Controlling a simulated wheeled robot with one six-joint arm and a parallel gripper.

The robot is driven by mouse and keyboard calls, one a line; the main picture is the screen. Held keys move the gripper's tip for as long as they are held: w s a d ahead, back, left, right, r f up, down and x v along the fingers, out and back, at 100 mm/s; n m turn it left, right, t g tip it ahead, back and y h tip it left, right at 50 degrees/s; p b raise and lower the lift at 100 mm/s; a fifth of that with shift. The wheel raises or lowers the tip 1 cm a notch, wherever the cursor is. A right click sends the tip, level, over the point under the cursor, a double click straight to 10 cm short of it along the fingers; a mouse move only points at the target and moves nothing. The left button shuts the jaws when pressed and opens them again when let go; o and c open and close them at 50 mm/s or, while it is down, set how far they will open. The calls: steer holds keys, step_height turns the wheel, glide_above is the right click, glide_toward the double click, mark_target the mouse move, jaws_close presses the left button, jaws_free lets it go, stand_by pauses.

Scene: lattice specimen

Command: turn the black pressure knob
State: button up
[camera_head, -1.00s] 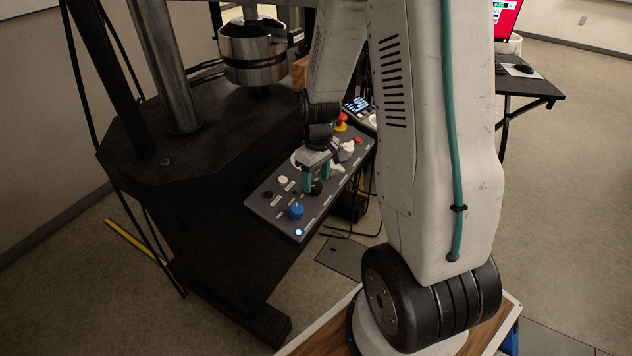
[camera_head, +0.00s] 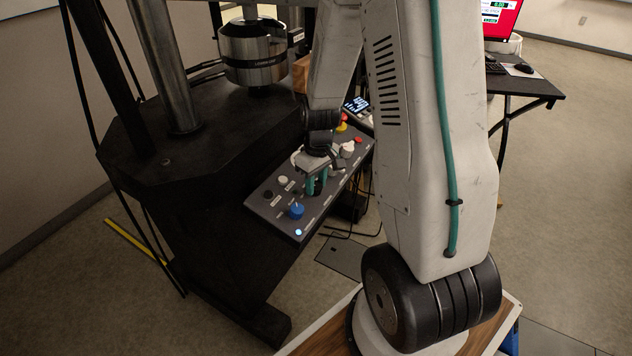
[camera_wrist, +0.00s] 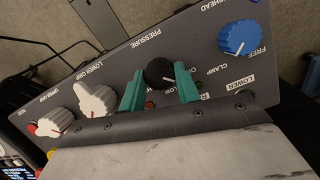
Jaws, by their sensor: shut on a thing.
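The black pressure knob (camera_wrist: 159,73) is on the grey control panel (camera_wrist: 225,75), below the word PRESSURE in the wrist view. The teal fingers of my gripper (camera_wrist: 159,86) stand on both sides of it and are shut on it. A white pointer line shows on the knob. In the head view my gripper (camera_head: 316,186) reaches down to the middle of the panel (camera_head: 274,207), and its fingers mostly hide the knob.
A blue knob (camera_wrist: 239,38) marked CLAMP is on one side of the pressure knob. White grip knobs (camera_wrist: 96,98) are on the other side. A red button (camera_head: 359,140) and a red-and-yellow stop button (camera_head: 342,124) sit at the panel's far end. The dark press frame (camera_head: 200,160) stands left.

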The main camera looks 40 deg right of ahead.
steer(key=m+y, duration=0.1)
steer(key=m, duration=0.4)
steer(key=shift+d, duration=0.15)
steer(key=shift+m+t+y, duration=0.3)
steer(key=shift+m+y, duration=0.3)
steer(key=shift+m, duration=1.4)
steer(key=o, duration=1)
steer(key=shift+d+r, duration=0.1)
steer(key=v, duration=0.7)
steer(key=shift+s+d+r, duration=0.1)
steer(key=shift+s+r, duration=0.05)
steer(key=shift+r, duration=0.1)
